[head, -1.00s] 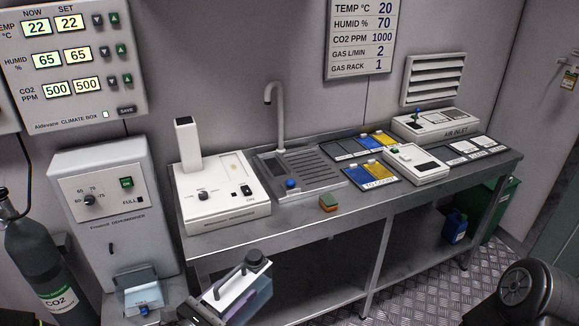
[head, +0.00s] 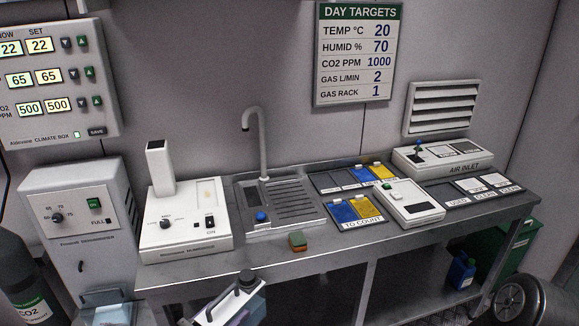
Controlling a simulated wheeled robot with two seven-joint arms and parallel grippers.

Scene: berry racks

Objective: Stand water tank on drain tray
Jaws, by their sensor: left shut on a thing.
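The water tank (head: 232,305) has a white top, a dark handle and a dark round cap. It is at the bottom edge of the head view, tilted, in front of the bench and cut off below. My left gripper (head: 190,321) is shut on the tank at its left side and mostly out of frame. The drain tray (head: 296,199), a grey ridged surface beside the sink basin and tap, is on the bench behind and to the right of the tank. The tank is apart from it. My right gripper is not in view.
A white humidifier base (head: 185,240) stands left of the sink. A blue knob (head: 262,217) is at the sink's front. A green and orange sponge (head: 297,241) lies at the bench's front edge. A white device (head: 408,203) and marked mats are to the right.

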